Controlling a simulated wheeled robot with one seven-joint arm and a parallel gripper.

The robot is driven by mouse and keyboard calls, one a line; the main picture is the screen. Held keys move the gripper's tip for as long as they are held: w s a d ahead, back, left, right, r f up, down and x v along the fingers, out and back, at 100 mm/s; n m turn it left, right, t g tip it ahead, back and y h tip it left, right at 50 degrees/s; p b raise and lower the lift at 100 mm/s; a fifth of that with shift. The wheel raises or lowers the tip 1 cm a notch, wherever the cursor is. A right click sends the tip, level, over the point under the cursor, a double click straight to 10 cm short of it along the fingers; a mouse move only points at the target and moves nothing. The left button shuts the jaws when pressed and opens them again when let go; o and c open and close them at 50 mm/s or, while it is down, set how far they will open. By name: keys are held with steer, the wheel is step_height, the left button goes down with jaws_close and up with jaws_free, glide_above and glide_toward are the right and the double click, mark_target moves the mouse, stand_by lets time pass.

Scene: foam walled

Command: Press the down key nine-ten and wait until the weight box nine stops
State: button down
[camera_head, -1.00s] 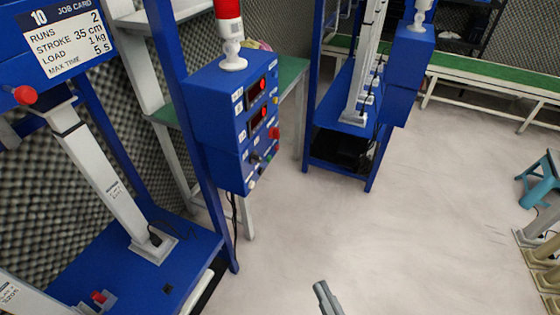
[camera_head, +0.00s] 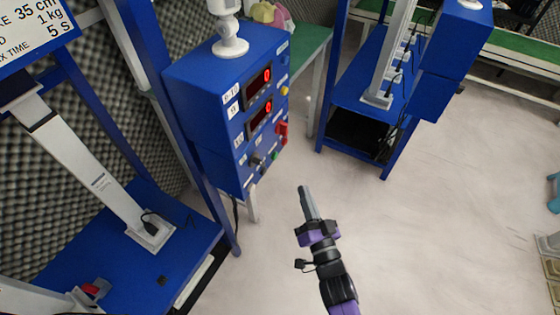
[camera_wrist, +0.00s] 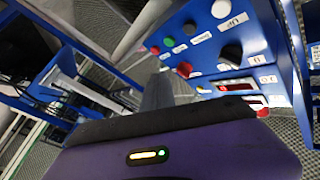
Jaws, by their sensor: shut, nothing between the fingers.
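The blue control box (camera_head: 225,110) with two red displays (camera_head: 258,88) hangs on a blue post in the head view. Its lower panel carries small knobs and buttons, a dark one (camera_head: 257,158) among them. I cannot tell which is the down key nine-ten. My gripper (camera_head: 304,190) is shut and empty, in front of and right of the panel, apart from it. In the wrist view the gripper (camera_wrist: 158,90) points toward the panel, with a red button (camera_wrist: 183,68), a green button (camera_wrist: 168,41) and a black knob (camera_wrist: 230,52) beyond. I cannot identify weight box nine.
A rig with a grey column (camera_head: 90,175) on a blue base (camera_head: 185,235) stands at left, below a cropped job card (camera_head: 30,30). Another blue rig (camera_head: 350,90) stands behind at right. A green-topped bench (camera_head: 520,75) is farther back.

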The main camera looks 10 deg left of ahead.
mark_target(264, 171)
steer(key=shift+d+r+m, duration=0.15)
steer(key=shift+r+m, duration=0.05)
steer(key=shift+m, duration=0.1)
steer(key=w+a+b, duration=0.3)
steer(key=a+b, duration=0.3)
steer(key=a, duration=0.2)
steer(key=shift+a, duration=0.2)
stand_by(0.4)
steer(key=shift+a, duration=0.15)
stand_by(1.8)
steer(key=shift+w+a, duration=0.15)
steer(key=shift+a, duration=0.1)
